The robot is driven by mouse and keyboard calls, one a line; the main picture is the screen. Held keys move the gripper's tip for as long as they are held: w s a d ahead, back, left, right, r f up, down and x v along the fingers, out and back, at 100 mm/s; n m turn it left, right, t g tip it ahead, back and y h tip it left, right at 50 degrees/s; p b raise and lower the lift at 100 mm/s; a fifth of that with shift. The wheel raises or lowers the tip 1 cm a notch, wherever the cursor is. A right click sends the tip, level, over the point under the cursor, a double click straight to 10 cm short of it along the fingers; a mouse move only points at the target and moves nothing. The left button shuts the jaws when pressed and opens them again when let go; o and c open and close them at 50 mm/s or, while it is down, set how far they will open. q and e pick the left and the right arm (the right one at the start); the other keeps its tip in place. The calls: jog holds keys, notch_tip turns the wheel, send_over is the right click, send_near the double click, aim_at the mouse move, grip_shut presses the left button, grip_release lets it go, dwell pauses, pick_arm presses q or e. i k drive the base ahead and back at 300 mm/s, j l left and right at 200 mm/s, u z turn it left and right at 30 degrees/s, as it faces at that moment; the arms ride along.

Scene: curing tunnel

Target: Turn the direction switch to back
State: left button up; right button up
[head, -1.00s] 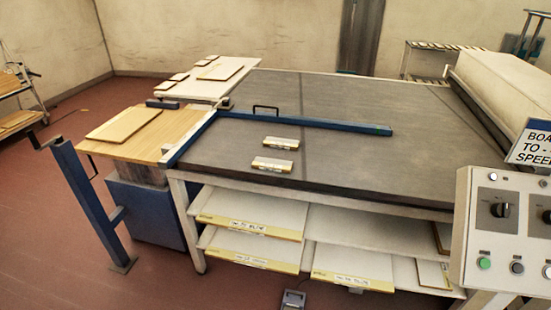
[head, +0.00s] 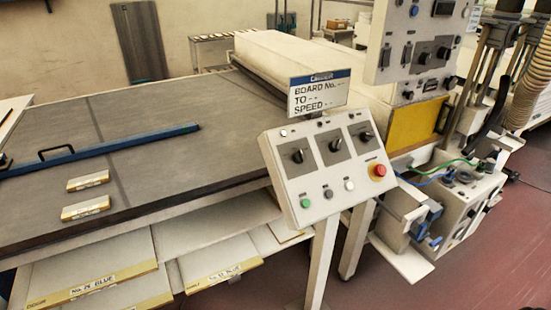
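A tilted white control panel (head: 318,192) stands at the front right corner of the conveyor table. It carries three black rotary knobs: a left knob (head: 298,156), a middle knob (head: 335,145) and a right knob (head: 366,136). Their labels are too small to read, so I cannot tell which is the direction switch. Neither of my grippers is in view.
A sign reading BOARD No., TO, SPEED (head: 319,92) stands behind the panel. The dark conveyor table (head: 150,130) holds a blue bar (head: 110,148) and two small labelled blocks (head: 87,194). Shelves with boards lie below. Machinery (head: 465,210) stands at the right; red floor shows there.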

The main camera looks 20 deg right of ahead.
aim_at(335, 146)
jog(key=z, duration=1.2)
jog(key=i+l+z, duration=0.1)
jog(key=l, duration=0.35)
